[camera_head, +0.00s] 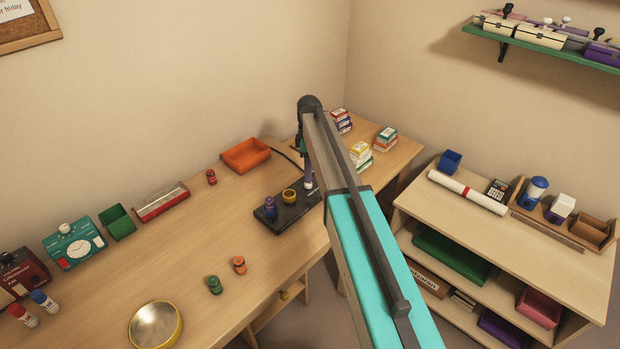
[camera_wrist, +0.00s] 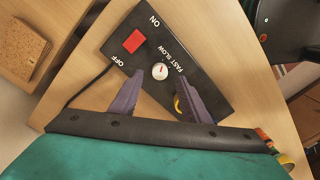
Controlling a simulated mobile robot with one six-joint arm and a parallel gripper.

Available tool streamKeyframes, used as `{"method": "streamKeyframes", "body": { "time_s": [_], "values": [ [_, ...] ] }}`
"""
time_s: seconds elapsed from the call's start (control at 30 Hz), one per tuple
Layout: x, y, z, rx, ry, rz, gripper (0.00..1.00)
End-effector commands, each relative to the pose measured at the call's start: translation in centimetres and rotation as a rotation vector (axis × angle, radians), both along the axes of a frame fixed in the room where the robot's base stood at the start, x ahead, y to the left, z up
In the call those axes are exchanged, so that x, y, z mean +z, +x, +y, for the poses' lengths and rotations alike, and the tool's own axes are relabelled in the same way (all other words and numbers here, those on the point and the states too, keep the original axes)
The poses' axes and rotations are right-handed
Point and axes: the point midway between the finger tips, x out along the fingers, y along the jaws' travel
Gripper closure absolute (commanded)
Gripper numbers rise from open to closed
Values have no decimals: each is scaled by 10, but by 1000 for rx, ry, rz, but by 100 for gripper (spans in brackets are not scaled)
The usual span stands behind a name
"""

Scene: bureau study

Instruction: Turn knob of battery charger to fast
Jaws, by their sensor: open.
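The battery charger is a black panel (camera_wrist: 125,45) in the wrist view, with a red switch (camera_wrist: 134,41) between ON and OFF. Its round white knob (camera_wrist: 160,71) sits beside the words FAST and SLOW. A small red mark shows on the knob; which word it points to I cannot tell. My gripper (camera_wrist: 160,77) is open, its two purple fingers either side of the knob in the picture; contact cannot be told.
Green and orange pieces (camera_head: 214,284) lie in front. A dark cable (camera_wrist: 88,85) runs from the panel.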

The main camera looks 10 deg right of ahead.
Motion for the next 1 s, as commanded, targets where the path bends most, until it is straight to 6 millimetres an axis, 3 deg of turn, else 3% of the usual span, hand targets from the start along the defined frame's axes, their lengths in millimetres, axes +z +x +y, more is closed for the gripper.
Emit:
{"method": "streamKeyframes", "body": {
  "time_s": [0.4, 0.83, 1.0],
  "values": [
    [-40, -2, 0, -1, 0, 1, 57],
    [-46, -2, -1, -2, 0, 0, 57],
    [-46, -2, -1, -2, 0, 0, 84]
  ]
}}
